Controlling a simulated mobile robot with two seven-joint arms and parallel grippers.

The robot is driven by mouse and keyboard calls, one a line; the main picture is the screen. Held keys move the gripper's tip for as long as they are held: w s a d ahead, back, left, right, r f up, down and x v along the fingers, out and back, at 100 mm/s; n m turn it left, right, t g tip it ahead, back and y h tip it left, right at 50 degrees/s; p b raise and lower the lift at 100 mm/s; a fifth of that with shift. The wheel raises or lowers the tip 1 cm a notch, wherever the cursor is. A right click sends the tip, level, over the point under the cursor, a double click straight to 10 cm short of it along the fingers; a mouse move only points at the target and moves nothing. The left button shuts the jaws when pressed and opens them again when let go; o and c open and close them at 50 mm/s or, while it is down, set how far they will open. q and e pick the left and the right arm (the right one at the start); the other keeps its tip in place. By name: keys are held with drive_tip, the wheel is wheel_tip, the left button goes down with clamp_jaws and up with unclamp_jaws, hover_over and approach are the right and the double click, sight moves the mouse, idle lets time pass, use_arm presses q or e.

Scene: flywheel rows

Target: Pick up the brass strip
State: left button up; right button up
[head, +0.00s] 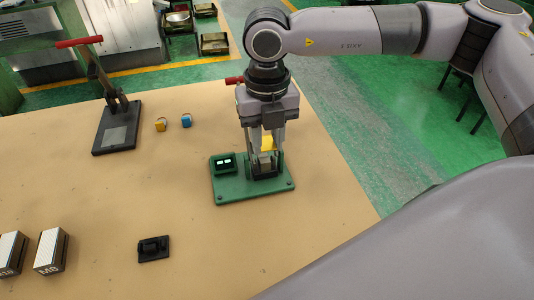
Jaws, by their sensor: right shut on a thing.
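My right gripper (267,150) points straight down over a green device (228,192) with a small lit display. The gripper is shut on a yellow piece (268,143), partly hidden between the fingers; it may be the brass strip, but too little shows to be sure. Its lower end is close to the dark block of the device; I cannot tell whether they touch. No other strip shows plainly on the table. My left gripper is not in view.
On the tan table (110,195) are a dark lever press (116,130) with a red handle, a yellow padlock-like item (160,125), a blue one (186,120), a black part (153,249) and white-topped boxes (50,250). The middle left is clear.

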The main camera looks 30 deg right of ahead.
wheel_tip(320, 180, up, 14)
wheel_tip(320, 180, up, 4)
drive_tip(key=p, duration=0.2)
hover_over(267, 145)
drive_tip(key=shift+r, duration=0.2)
idle(0.6)
idle(0.4)
